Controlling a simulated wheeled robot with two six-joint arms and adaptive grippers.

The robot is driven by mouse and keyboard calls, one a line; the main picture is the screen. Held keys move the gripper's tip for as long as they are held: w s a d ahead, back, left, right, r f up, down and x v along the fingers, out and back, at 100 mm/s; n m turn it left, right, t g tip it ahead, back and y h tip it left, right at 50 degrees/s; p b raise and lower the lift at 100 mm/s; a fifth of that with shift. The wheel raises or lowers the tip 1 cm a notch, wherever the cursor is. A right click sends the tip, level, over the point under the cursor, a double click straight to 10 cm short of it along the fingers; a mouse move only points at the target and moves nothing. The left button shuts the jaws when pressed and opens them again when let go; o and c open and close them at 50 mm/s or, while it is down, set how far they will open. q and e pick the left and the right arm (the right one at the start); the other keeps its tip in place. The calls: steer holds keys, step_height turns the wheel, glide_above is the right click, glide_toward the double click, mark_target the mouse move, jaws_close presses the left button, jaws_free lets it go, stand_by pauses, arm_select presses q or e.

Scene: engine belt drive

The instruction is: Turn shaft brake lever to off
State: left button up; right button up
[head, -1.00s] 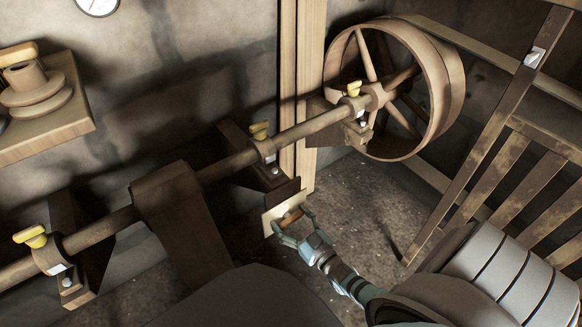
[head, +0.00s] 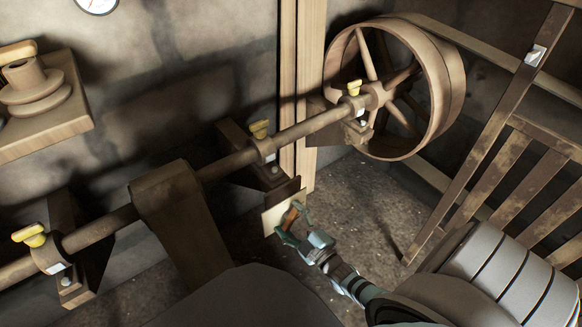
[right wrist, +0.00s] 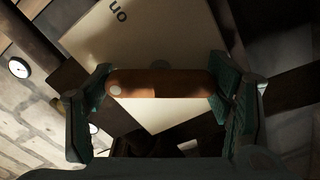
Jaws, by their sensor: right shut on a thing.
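The brake lever is an orange-brown bar (head: 290,218) on a pale plate (head: 272,221) below the shaft. In the right wrist view the lever (right wrist: 160,82) lies across the picture between my fingers, with a light round spot near its left end. The plate (right wrist: 120,45) behind it carries the word "on" near the top, upside down; no other label is readable. My right gripper (head: 292,226) is shut on the lever, and in the right wrist view its green-padded fingers (right wrist: 160,108) stand at the lever's two ends. My left gripper is not in view.
The long shaft (head: 225,166) with yellow-topped bearings runs above the plate to a large wooden wheel (head: 447,85). A wooden post (head: 302,100) stands behind. A slatted wooden frame (head: 500,165) is at the right. The floor (head: 365,205) right of the gripper is clear.

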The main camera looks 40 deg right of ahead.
steer(key=n, duration=0.6)
steer(key=shift+n, duration=0.4)
stand_by(0.3)
steer(key=o, duration=1.2)
steer(key=s, duration=1.2)
steer(key=shift+a, duration=0.1)
